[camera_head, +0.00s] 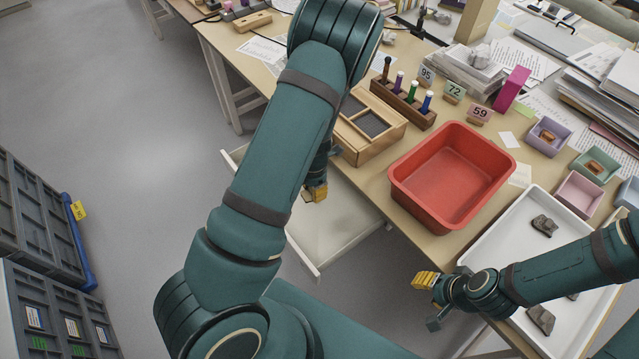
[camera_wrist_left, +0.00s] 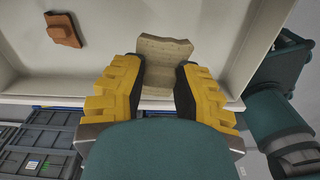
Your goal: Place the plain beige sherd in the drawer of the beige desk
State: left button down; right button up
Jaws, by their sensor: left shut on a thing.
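The plain beige sherd (camera_wrist_left: 165,62) is pinched between the yellow fingers of my left gripper (camera_wrist_left: 160,92) in the left wrist view. The sherd is over the open white drawer (camera_wrist_left: 110,62) of the beige desk (camera_head: 372,180). In the head view, my left gripper (camera_head: 316,191) is over the pulled-out drawer (camera_head: 335,240), and my arm hides part of the drawer; I cannot make out the sherd there. My right gripper (camera_head: 428,298) is low beside the desk's front edge, and its opening is unclear.
An orange-brown sherd (camera_wrist_left: 62,29) lies in the drawer. On the desk stand a red bin (camera_head: 450,170), a wooden box (camera_head: 370,125) and a pen holder (camera_head: 403,101). A white tray (camera_head: 510,240) with grey sherds is at right. Grey crates (camera_head: 35,220) stand at left.

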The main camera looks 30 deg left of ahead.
pick_arm(q)
jog(key=shift+a+f+n, duration=0.2)
jog(key=shift+f+n, duration=0.2)
jog(key=shift+n, duration=0.1)
jog(key=b, duration=0.2)
send_over(313, 213)
notch_tip(313, 213, down, 5)
jog(key=shift+f, duration=0.2)
jog(key=shift+f+b, duration=1)
jog(key=shift+f, duration=1.25)
jog(key=shift+f, duration=0.15)
jog(key=c, duration=0.8)
grip_release()
